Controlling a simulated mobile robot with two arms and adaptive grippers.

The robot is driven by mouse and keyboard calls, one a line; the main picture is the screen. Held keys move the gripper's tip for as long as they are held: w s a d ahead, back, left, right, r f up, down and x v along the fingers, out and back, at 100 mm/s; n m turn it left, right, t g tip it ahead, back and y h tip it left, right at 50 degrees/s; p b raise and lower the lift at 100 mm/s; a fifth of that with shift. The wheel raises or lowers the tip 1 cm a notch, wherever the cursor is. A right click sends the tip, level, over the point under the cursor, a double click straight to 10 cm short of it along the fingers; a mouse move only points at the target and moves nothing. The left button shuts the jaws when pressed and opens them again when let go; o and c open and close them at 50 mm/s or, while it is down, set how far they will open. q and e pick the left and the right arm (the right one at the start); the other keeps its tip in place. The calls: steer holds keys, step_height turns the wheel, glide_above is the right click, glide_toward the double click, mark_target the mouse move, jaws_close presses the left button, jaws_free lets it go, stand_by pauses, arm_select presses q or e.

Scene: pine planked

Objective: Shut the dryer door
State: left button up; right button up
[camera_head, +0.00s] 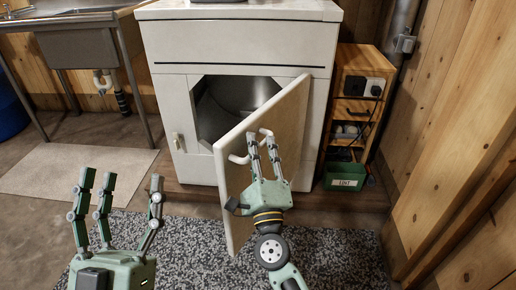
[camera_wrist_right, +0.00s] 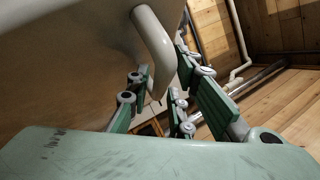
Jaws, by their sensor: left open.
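The white dryer (camera_head: 237,45) stands against the back wall with its dark drum opening (camera_head: 235,100) showing. Its door (camera_head: 225,180) stands ajar, swung out toward me from its right side. A curved pale handle (camera_head: 238,158) is on the door's face; it shows large in the right wrist view (camera_wrist_right: 155,45). My right gripper (camera_head: 262,140) is at the handle, with its fingers on either side of it in the wrist view. I cannot tell whether they press on it. My left gripper (camera_head: 118,180) is open and empty, low at the left, away from the door.
A metal sink (camera_head: 80,45) on legs stands at the left, with a pale mat (camera_head: 75,172) before it. A wooden shelf unit (camera_head: 352,85) and a green bin (camera_head: 344,176) are right of the dryer. A speckled rug (camera_head: 325,255) covers the floor in front.

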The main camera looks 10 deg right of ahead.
steer(key=shift+s, duration=0.1)
steer(key=v, duration=1.2)
steer(key=shift+c, duration=0.4)
